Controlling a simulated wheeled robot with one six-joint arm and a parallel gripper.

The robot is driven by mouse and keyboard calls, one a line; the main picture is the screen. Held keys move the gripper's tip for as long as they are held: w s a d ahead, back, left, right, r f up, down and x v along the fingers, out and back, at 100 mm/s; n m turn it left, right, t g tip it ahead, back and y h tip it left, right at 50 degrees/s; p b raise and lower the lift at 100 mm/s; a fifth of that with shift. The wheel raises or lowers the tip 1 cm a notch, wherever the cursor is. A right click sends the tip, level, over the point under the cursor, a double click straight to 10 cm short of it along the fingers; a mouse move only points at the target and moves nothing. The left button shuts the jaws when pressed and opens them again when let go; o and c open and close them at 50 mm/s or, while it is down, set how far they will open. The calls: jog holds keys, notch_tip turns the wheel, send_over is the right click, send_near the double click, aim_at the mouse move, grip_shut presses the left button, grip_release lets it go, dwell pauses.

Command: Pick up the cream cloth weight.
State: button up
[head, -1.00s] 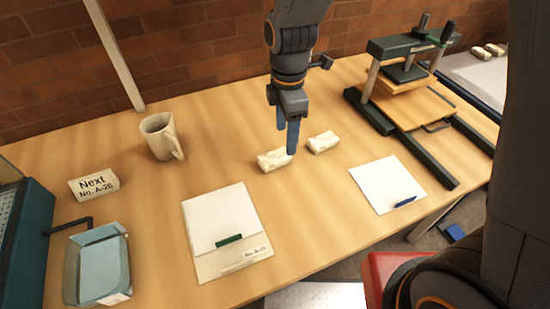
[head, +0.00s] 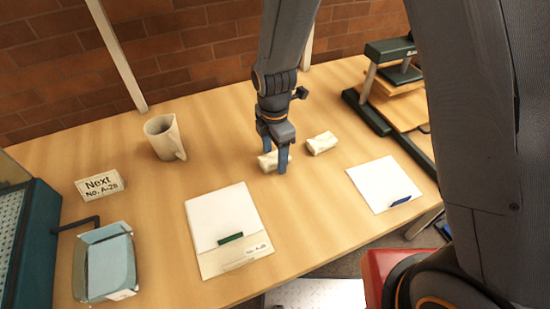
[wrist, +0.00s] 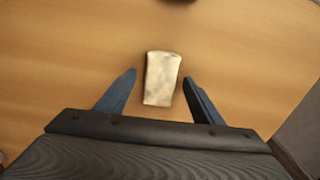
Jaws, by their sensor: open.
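Two cream cloth weights lie on the wooden table. The left weight (head: 265,163) is partly hidden behind my gripper (head: 275,160) in the head view. The right weight (head: 321,143) lies a short way off and is clear of it. In the wrist view, one cream weight (wrist: 162,80) lies between and slightly beyond the fingertips of my gripper (wrist: 159,80), with a gap on each side. My gripper is open and points down, with nothing held. Its exact height above the table is hard to tell.
A mug (head: 164,137) stands at the back left. A folder (head: 227,230) with a green bar lies in front, and a white sheet (head: 382,183) with a blue item lies right. A press (head: 392,80) stands at the back right. A glass tray (head: 105,265) sits at front left.

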jog(key=shift+f, duration=0.15)
jog(key=c, duration=1.5)
jog(key=shift+o, duration=0.2)
